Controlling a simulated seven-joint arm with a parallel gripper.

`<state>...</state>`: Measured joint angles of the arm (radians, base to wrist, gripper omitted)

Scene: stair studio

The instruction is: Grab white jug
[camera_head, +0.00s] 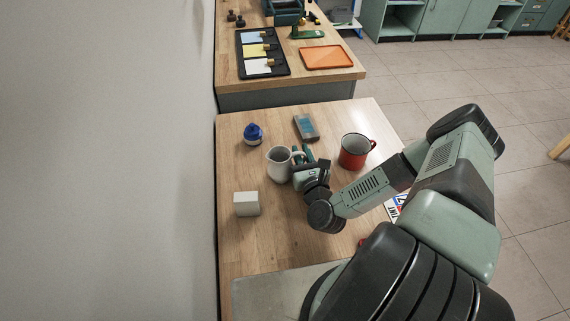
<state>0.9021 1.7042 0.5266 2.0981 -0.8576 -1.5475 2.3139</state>
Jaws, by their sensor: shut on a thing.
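The white jug (278,166) stands upright on the near wooden table, with its handle on the right side. My gripper (299,158) is at the jug's right side, with its fingers at the handle. It is shut on the jug there. The fingers and wrist partly hide the handle and the jug's lower right side.
A red mug (353,152) stands close to the right of my gripper. A grey-blue box-shaped item (306,127) lies behind it. A blue and white round item (253,134) is behind left, and a white block (246,204) is front left. The wooden table (262,250) is clear in front.

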